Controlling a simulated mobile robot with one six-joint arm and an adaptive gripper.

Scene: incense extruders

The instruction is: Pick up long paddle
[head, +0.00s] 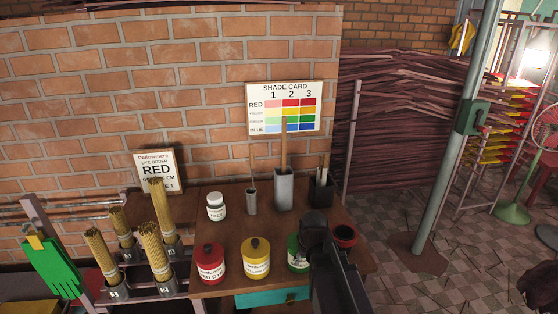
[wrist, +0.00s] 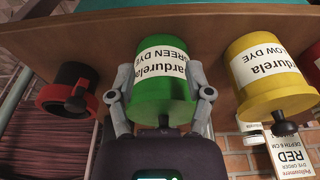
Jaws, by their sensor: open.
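The long paddle (head: 283,140) is a tall, flat wooden stick. It stands upright in a tall grey metal holder (head: 284,190) towards the back of the brown table, and its lower end is hidden inside. My gripper (wrist: 160,95) is open in the wrist view, with its fingers on either side of the green dye tin (wrist: 163,98); I cannot tell whether they touch it. In the head view my dark arm end hides part of the green tin (head: 297,254) at the table's front right. The paddle stands behind and left of my arm end and is not seen in the wrist view.
A smaller grey cup (head: 252,202) and a dark holder with short sticks (head: 321,189) flank the paddle's holder. A white jar (head: 215,207), red tin (head: 210,263) and yellow tin (head: 255,257) share the table. A red-rimmed black pot (head: 344,236) is right of my arm.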

